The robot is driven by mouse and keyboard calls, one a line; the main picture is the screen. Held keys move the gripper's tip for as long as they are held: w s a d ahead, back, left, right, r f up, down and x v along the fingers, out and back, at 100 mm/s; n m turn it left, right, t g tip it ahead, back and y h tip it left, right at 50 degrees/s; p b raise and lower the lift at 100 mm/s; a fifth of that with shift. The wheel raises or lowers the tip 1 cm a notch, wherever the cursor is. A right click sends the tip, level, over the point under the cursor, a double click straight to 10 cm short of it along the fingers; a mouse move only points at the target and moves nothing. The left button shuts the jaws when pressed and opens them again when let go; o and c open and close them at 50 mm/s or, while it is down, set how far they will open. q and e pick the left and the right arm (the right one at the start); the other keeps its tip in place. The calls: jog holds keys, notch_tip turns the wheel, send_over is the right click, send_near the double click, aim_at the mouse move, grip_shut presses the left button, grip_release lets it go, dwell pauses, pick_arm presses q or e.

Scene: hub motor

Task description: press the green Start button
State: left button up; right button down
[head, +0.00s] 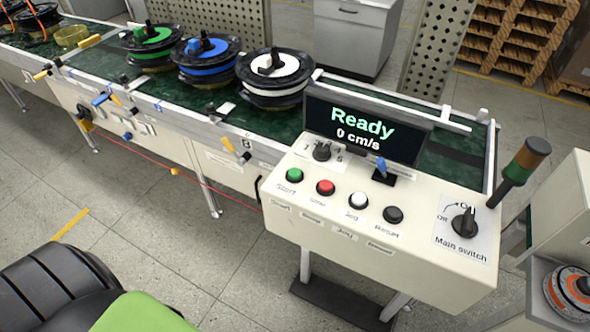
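The green Start button (294,175) is the leftmost of a row of round buttons on the cream control panel (415,265) in the head view. A label below it reads Start. The red button (325,187), white button (357,200) and dark Reset button (393,215) stand to its right. The screen (362,130) behind them reads "Ready" and "0 cm/s". Neither gripper is in view, and nothing covers the green button.
A main switch (465,222) and a dark signal post (522,170) are at the panel's right. A rotary knob (322,151) and blue key switch (381,167) sit behind the buttons. The conveyor (215,105) carries several hub motors.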

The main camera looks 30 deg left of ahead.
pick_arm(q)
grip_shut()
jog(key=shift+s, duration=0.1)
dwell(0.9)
